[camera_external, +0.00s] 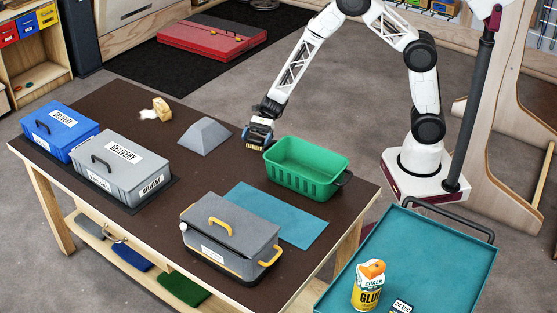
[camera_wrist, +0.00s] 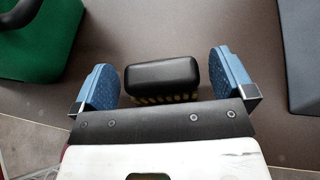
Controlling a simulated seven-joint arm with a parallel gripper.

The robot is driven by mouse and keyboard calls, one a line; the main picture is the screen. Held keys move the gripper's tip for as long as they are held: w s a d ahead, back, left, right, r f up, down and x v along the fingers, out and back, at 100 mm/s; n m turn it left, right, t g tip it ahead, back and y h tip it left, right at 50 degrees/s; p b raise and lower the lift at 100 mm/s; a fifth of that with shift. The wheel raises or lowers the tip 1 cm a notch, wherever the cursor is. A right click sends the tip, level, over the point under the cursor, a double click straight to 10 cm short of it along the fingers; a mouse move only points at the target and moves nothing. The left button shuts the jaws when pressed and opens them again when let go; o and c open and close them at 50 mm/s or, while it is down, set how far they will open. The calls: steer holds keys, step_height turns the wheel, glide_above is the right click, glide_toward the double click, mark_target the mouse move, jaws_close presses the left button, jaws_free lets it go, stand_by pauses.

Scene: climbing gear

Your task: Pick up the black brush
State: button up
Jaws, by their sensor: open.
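The black brush (camera_wrist: 162,75) lies on the dark table in the wrist view, its smooth black back facing up and yellowish bristles showing along its near edge. My gripper (camera_wrist: 164,80) is open, with one blue finger on each side of the brush and a visible gap at both sides. In the external view my gripper (camera_external: 258,138) is low over the table's far edge, between the grey wedge and the green bin. There the brush is mostly hidden by the gripper, with a yellowish bit showing below it.
A green bin (camera_external: 286,175) stands right of my gripper and a grey wedge (camera_external: 204,135) left of it. A wooden brush (camera_external: 161,108), blue box (camera_external: 60,128), grey delivery box (camera_external: 122,168) and grey toolbox (camera_external: 232,240) also stand on the table (camera_external: 130,225). The middle is clear.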

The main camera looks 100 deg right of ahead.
mark_target(256, 138)
steer(key=shift+w+a+f, duration=0.1)
steer(key=shift+w+a, duration=0.05)
steer(key=shift+a, duration=0.15)
stand_by(0.4)
steer(key=c, duration=0.8)
steer(key=shift+r, duration=1.85)
steer(key=s, duration=0.5)
steer(key=s+a, duration=0.1)
steer(key=s, duration=0.4)
steer(key=s+a+r, duration=0.1)
steer(key=s, duration=0.4)
steer(key=shift+s+a+r, duration=0.1)
steer(key=shift+s+a, duration=0.05)
steer(key=shift+s, duration=0.25)
